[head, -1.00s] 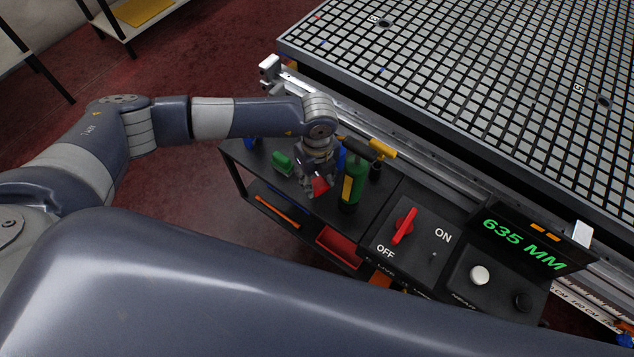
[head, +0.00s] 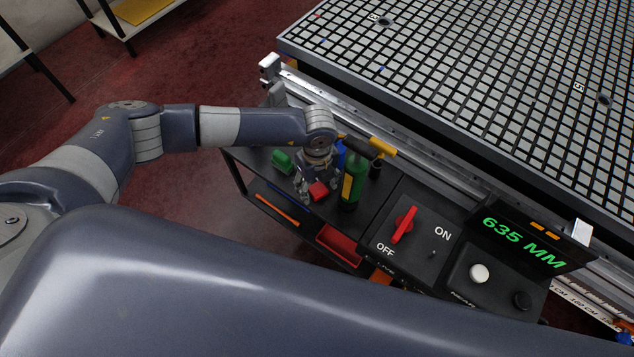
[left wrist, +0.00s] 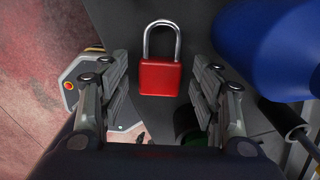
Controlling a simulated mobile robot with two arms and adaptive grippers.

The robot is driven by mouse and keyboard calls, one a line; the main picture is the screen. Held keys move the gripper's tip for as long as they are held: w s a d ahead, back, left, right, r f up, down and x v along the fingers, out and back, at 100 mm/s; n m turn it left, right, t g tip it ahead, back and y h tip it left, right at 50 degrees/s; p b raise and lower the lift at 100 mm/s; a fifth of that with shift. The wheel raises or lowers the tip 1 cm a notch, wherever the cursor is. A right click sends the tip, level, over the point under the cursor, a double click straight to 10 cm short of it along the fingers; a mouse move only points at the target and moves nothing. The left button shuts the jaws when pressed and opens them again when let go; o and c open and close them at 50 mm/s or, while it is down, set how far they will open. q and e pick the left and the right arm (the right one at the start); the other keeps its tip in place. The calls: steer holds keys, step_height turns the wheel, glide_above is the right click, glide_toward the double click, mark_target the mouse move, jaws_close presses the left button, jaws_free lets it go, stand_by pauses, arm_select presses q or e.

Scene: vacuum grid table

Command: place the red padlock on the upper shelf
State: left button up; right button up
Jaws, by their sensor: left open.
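The red padlock (head: 318,191) is at the upper shelf (head: 331,213) of the black cart in the head view. In the left wrist view, the padlock (left wrist: 160,78) shows its red body and silver shackle against a dark surface, with the shackle toward the top of the picture. My left gripper (head: 311,191) is over the shelf, its fingers open on both sides of the padlock. The wrist view shows a gap between each finger and the body. I cannot tell whether the padlock's underside touches the shelf. My right gripper is not in view.
A green bottle (head: 352,185) stands close right of the gripper, with a blue object (head: 341,155) behind it. A green item (head: 282,161) lies to the left. The lower shelf holds an orange tool (head: 278,209) and a red tray (head: 339,244). A switch panel (head: 385,232) is to the right.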

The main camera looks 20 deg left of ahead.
mark_target(317, 188)
arm_select(q)
steer(key=shift+r, duration=0.15)
steer(key=shift+r, duration=0.2)
step_height(317, 188, up, 12)
steer(key=b, duration=0.2)
steer(key=shift+f, duration=0.15)
stand_by(1.3)
